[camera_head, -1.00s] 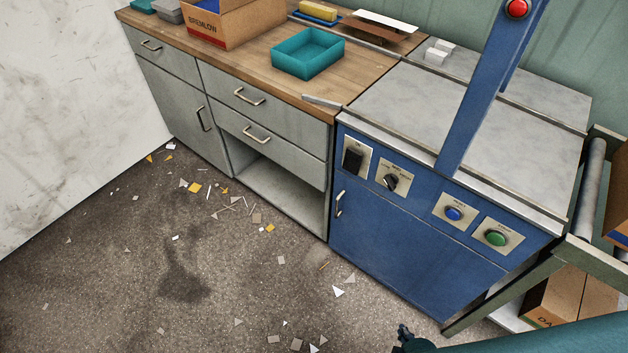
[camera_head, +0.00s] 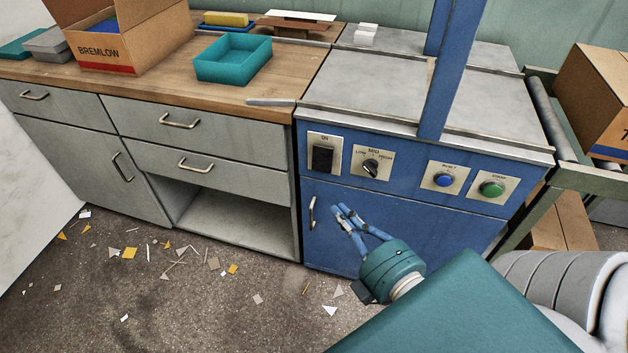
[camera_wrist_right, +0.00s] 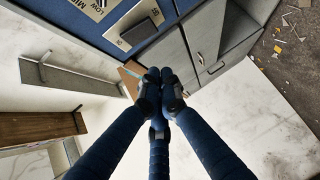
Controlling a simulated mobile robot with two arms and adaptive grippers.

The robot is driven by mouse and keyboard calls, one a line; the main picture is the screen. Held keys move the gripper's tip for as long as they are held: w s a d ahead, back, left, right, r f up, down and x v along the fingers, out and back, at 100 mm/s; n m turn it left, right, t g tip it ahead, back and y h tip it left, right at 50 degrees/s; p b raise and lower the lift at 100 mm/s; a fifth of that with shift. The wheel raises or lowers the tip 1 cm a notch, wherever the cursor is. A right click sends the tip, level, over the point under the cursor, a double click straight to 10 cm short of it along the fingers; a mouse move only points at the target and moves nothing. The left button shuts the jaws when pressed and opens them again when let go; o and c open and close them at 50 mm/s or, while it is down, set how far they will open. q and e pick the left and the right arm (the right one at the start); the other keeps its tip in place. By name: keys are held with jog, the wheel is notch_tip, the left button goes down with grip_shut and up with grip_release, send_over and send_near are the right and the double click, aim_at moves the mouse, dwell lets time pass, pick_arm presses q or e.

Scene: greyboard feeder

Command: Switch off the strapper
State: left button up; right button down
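The strapper (camera_head: 400,228) is a blue cabinet with a grey metal top and a blue upright post. Its front panel carries a black rocker switch (camera_head: 323,157) on a plate marked ON, a LOW/MID/HIGH knob (camera_head: 371,168), a blue button (camera_head: 444,180) and a green button (camera_head: 491,189). The switch also shows in the right wrist view (camera_wrist_right: 138,32); its tilt is hard to read. My right gripper (camera_head: 343,209) is in front of the cabinet door, below the switch and apart from it. Its blue fingers are drawn together and empty, also in the wrist view (camera_wrist_right: 160,75). My left gripper is not in view.
A wooden counter (camera_head: 160,92) with grey drawers adjoins the strapper on the left, holding a teal tray (camera_head: 233,60) and a BREMLOW box (camera_head: 130,40). A roller conveyor (camera_head: 558,125) with a carton (camera_head: 598,90) stands at right. Paper scraps litter the floor.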

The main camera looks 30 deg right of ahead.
jog(key=p, duration=0.2)
send_near(313, 167)
jog(key=w+a, duration=0.2)
jog(key=a, duration=0.1)
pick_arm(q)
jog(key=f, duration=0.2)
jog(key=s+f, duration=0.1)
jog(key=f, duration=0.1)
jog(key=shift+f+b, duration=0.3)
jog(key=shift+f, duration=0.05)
pick_arm(e)
jog(key=w+d, duration=0.3)
jog(key=shift+d+f, duration=0.2)
jog(key=shift+f, duration=0.15)
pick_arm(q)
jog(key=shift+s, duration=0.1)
